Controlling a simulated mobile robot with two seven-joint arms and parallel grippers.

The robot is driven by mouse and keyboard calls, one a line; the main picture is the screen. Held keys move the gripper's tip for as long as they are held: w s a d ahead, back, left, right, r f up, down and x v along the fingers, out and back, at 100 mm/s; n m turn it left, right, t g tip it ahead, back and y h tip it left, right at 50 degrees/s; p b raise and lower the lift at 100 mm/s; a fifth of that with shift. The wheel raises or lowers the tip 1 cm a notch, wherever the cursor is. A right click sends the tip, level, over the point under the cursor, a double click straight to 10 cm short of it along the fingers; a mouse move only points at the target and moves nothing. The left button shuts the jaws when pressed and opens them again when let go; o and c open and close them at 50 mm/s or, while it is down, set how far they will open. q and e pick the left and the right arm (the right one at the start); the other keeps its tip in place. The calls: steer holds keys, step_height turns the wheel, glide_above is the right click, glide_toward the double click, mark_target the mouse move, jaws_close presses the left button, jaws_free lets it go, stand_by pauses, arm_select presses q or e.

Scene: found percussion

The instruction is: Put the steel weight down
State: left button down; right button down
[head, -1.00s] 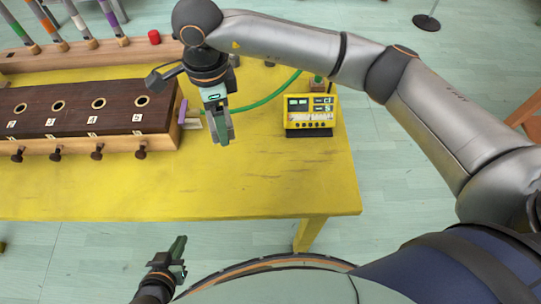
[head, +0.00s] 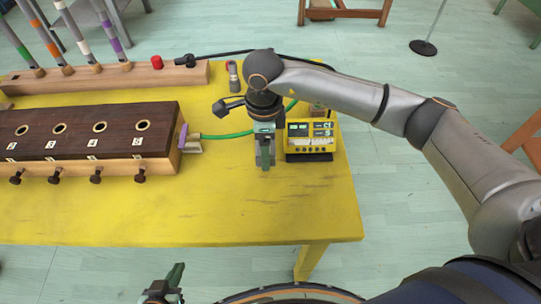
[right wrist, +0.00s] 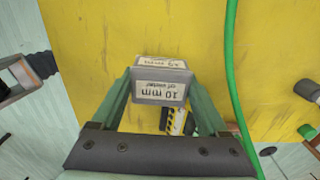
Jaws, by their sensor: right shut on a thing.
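The yellow meter box (head: 310,140) stands close right of my right gripper. A green hose (head: 225,135) runs behind it from the dark wooden box (head: 80,130) with holes and knobs. A rail (head: 110,78) with tubes lies at the back. The table's front middle (head: 220,210) is clear.

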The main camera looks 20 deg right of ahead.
steer(key=shift+d+f, duration=0.35)
steer(key=shift+f, duration=0.1)
steer(key=f, duration=0.3)
steer(key=shift+d+f, duration=0.1)
steer(key=shift+d, duration=0.2)
steer(key=shift+w+f, duration=0.1)
steer(key=shift+f, duration=0.15)
steer(key=shift+f, duration=0.1)
steer(key=shift+c, duration=1.8)
jaws_free()
steer(key=shift+f, duration=0.1)
steer(key=o, duration=0.4)
steer(key=shift+c, duration=0.2)
steer(key=shift+r, duration=0.25)
step_height(320, 180, up, 12)
steer(key=shift+f, duration=0.1)
